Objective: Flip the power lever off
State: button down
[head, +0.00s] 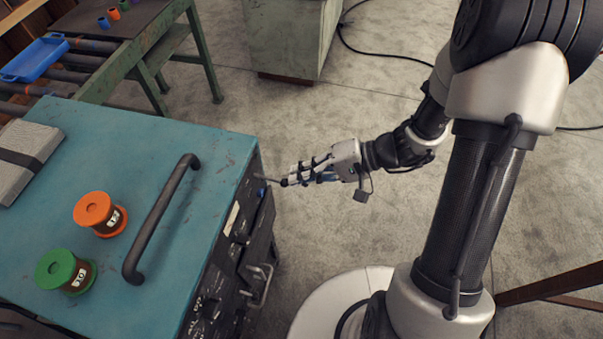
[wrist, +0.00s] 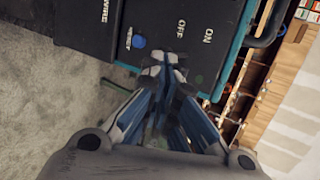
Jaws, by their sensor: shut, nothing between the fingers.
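The machine's dark front panel (wrist: 85,22) bears the words OFF and ON in white, and a blue round knob (wrist: 138,42). My gripper (wrist: 165,72) is shut and empty, its fingertips at the panel just below the word OFF in the wrist view. The lever is hard to make out; the fingertips cover that spot. In the head view my gripper (head: 286,181) reaches left to the upper front of the teal-topped cabinet (head: 215,150). A thin grey piece (head: 264,178) sticks out from the panel toward the fingertips; I cannot tell whether they touch.
An orange spool (head: 93,208) and a green spool (head: 57,266) stand on the cabinet top beside a dark bar handle (head: 160,218). A metal handle (head: 262,285) juts from the front lower down. The concrete floor (head: 300,115) behind my gripper is clear.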

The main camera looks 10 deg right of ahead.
jog(key=shift+y, duration=0.4)
notch_tip(320, 180, down, 4)
jog(key=b, duration=0.7)
jog(key=shift+a, duration=0.1)
jog(key=shift+r, duration=0.15)
